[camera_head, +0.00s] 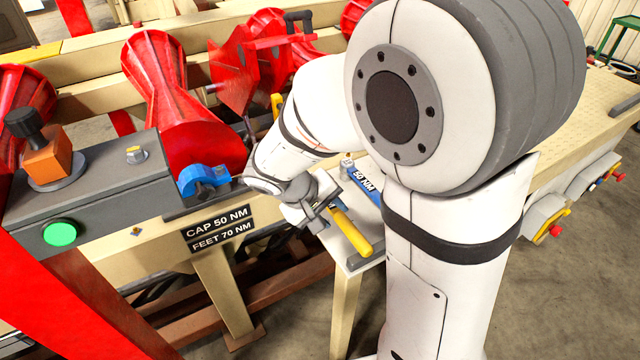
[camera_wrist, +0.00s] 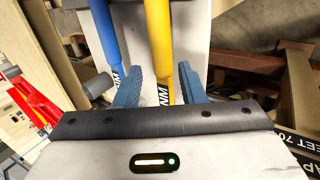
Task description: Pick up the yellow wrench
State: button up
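The yellow wrench (camera_head: 349,231) lies on a small light-topped stand (camera_head: 352,262), its yellow handle toward the front. In the wrist view the yellow wrench (camera_wrist: 158,40) runs between the two blue fingers of my gripper (camera_wrist: 160,72), with a narrow gap visible on each side. My gripper (camera_head: 318,207) is open at the wrench's back part and hides its head. A blue wrench (camera_head: 366,187) marked 50 NM lies beside it; in the wrist view the blue wrench (camera_wrist: 108,38) passes left of the left finger.
A sign (camera_head: 218,229) reads CAP 50 NM, FEET 70 NM. A grey housing (camera_head: 95,190) with a green button (camera_head: 60,233) and a blue clamp-like part (camera_head: 203,179) stand to the left. Red rollers (camera_head: 170,90) line the machine behind.

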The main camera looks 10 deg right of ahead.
aim_at(339, 219)
jog(key=shift+w+f, duration=0.45)
jog(key=shift+f, duration=0.1)
jog(key=x, duration=0.7)
jog(key=shift+w+a, duration=0.1)
jog(key=shift+w, duration=0.15)
jog(key=shift+r, duration=0.1)
jog(key=shift+c, duration=0.2)
grip_shut()
